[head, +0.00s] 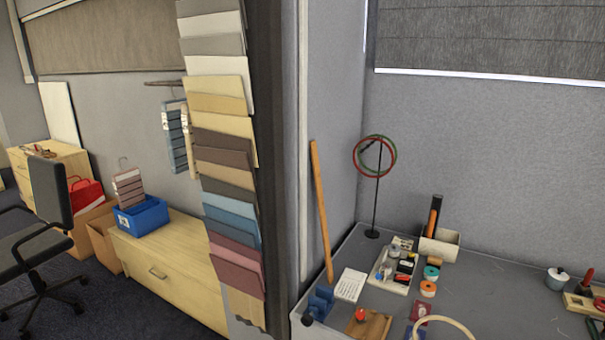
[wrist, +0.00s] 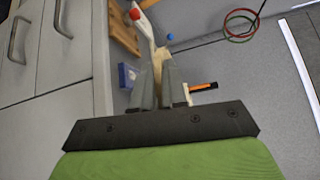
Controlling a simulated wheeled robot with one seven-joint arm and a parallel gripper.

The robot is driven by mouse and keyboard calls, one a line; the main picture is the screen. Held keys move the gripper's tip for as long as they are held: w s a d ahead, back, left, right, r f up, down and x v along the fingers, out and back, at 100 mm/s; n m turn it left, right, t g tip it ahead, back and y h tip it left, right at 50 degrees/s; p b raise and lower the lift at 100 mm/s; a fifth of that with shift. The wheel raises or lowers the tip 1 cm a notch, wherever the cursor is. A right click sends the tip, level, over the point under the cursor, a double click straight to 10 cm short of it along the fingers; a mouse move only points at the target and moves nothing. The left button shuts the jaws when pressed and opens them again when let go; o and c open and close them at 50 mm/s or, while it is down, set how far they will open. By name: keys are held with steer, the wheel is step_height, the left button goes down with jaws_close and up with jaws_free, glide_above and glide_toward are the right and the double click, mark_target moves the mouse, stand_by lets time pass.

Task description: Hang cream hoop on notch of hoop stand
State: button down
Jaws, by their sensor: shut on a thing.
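The cream hoop (head: 443,321) shows as a pale arc at the bottom edge of the head view; the rest of it is cut off. In the wrist view my gripper (wrist: 162,72) is shut on the cream hoop (wrist: 158,58), a pale piece between its fingers. The gripper does not show in the head view. The hoop stand (head: 376,205) is a thin dark pole on a round base at the table's back left. A red hoop and a green hoop (head: 392,155) hang overlapping at its top; they also show in the wrist view (wrist: 240,25). The notch is too small to make out.
Around the stand's front lie a white tray (head: 377,281) of small items, tape rolls (head: 428,289), a holder (head: 441,246) with a dark upright object, and a white card (head: 350,284). A wooden stick (head: 320,210) leans on the wall. The grey table right of centre is largely clear.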

steer(key=s+a+r+n+g+y, duration=0.1)
steer(key=a+n+g+y, duration=0.5)
steer(key=a, duration=1.4)
steer(key=r+n+y, duration=0.1)
steer(key=y, duration=0.2)
steer(key=d+f+m+t+h, duration=0.1)
steer(key=d+m+t+h, duration=0.2)
steer(key=d, duration=1)
steer(key=d+f+m+t+h, duration=0.1)
steer(key=d+m+t+h, duration=0.2)
steer(key=d+m+h, duration=0.3)
steer(key=d+h, duration=0.3)
steer(key=d, duration=0.3)
steer(key=shift+s+d+f+t, duration=0.25)
steer(key=shift+s+d+t, duration=0.05)
steer(key=shift+s+d, duration=0.1)
steer(key=shift+f, duration=0.1)
step_height(320, 180, down, 9)
steer(key=b, duration=0.2)
steer(key=shift+f, duration=0.2)
